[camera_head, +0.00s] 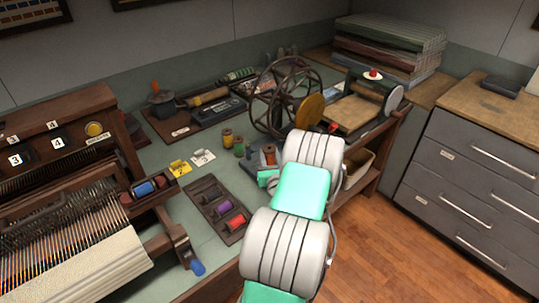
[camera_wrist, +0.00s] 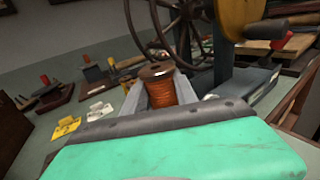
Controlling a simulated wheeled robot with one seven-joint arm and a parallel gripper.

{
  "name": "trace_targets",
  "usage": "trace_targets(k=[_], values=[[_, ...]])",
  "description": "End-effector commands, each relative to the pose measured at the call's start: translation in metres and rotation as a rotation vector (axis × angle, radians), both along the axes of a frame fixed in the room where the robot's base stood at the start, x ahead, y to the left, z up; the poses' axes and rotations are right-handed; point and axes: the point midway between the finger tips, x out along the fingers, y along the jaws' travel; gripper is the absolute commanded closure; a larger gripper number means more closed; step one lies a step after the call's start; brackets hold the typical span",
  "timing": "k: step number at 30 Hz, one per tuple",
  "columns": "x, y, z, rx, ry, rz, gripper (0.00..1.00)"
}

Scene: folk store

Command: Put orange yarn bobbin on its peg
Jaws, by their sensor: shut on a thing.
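The orange yarn bobbin (camera_head: 268,156) is upright, in front of the wheel, at the far end of my arm in the head view. In the wrist view the bobbin (camera_wrist: 161,92), with a brown wooden top flange and orange thread, stands between the two grey fingers of my gripper (camera_wrist: 160,98). My gripper is shut on it. The bobbin's lower end is hidden behind my wrist housing, so I cannot tell what lies under it. In the head view my arm covers much of my gripper.
A dark tray (camera_head: 205,197) holds purple and red bobbins. The loom (camera_head: 70,215) fills the left; drawers (camera_head: 480,165) stand right.

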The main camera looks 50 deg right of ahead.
Motion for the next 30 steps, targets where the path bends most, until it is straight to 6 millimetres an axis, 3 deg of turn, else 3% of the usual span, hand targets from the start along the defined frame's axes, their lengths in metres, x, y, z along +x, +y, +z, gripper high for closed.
trace_targets(k=[30], values=[[0.0, 0.0, -0.043, -0.001, -0.001, 0.0, 1.0]])
